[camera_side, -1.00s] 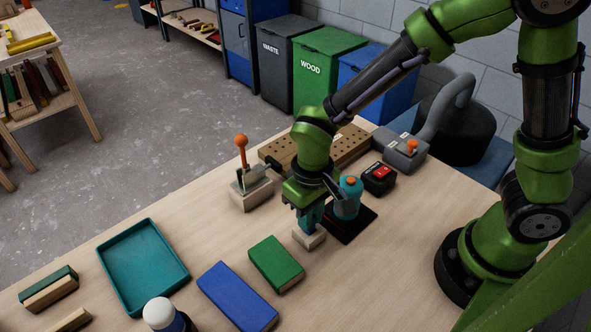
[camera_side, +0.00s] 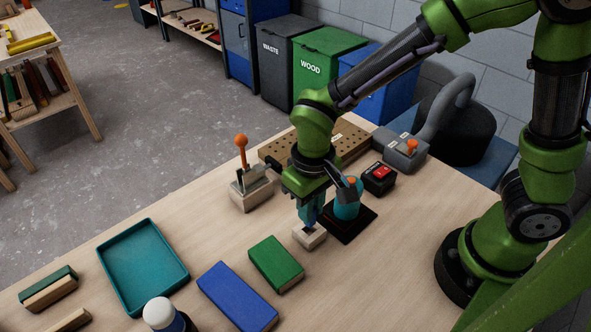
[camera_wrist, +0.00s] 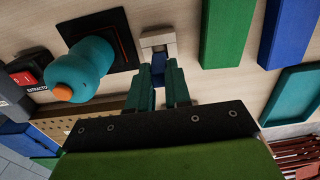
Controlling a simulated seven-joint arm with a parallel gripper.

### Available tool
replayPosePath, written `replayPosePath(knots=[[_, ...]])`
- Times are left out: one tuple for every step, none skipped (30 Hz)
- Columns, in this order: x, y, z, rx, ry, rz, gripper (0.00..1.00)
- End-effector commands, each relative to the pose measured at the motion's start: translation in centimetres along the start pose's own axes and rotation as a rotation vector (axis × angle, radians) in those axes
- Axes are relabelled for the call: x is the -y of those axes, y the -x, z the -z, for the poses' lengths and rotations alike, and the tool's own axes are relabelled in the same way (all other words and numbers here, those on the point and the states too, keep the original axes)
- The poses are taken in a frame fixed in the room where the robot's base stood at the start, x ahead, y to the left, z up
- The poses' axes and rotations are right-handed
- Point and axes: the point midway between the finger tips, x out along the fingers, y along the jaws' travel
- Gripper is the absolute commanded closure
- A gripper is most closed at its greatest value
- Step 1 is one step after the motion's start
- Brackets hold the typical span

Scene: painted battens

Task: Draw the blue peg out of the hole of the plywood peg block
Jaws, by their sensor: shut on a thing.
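The plywood peg block (camera_side: 310,238) is a small pale block on the bench, left of the black mat. My gripper (camera_side: 309,208) is above it, pointing down, its teal fingers shut on the blue peg (camera_side: 309,222). A length of blue peg shows between the fingertips and the block. In the wrist view the peg block (camera_wrist: 158,44) lies beyond the fingers, and the blue peg (camera_wrist: 159,70) sits between them. I cannot tell whether the peg's lower end is still in the hole or just clear of it.
A teal bottle with an orange cap (camera_side: 347,204) stands close to my gripper's right on a black mat (camera_side: 352,226). Green (camera_side: 276,263) and blue (camera_side: 237,296) battens lie in front. A teal tray (camera_side: 143,267) is at left. A lever box (camera_side: 250,190) stands behind left.

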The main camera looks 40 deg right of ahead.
Motion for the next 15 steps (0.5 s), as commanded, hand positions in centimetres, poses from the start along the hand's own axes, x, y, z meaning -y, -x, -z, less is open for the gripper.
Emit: replayPosePath(knots=[[0.0, 0.0, 0.0, 0.0, 0.0, 0.0, 1.0], [0.0, 0.0, 0.0, 0.0, 0.0, 0.0, 1.0], [0.0, 0.0, 0.0, 0.0, 0.0, 0.0, 1.0], [0.0, 0.0, 0.0, 0.0, 0.0, 0.0, 1.0], [0.0, 0.0, 0.0, 0.0, 0.0, 0.0, 1.0], [0.0, 0.0, 0.0, 0.0, 0.0, 0.0, 1.0], [0.0, 0.1, 0.0, -0.001, 0.0, 0.001, 1.0], [0.0, 0.2, 0.0, -0.001, 0.0, 0.001, 1.0], [0.0, 0.4, 0.0, -0.002, 0.0, 0.001, 1.0], [0.0, 0.6, 0.1, -0.003, 0.0, 0.001, 1.0], [0.0, 0.8, 0.1, -0.004, 0.001, 0.002, 1.0], [0.0, 1.2, 0.1, -0.003, 0.0, 0.002, 1.0], [0.0, 1.4, 0.1, -0.004, 0.0, 0.002, 1.0], [0.0, 1.6, 0.1, -0.004, 0.0, 0.002, 1.0], [0.0, 2.0, 0.1, -0.003, 0.0, 0.002, 1.0]])
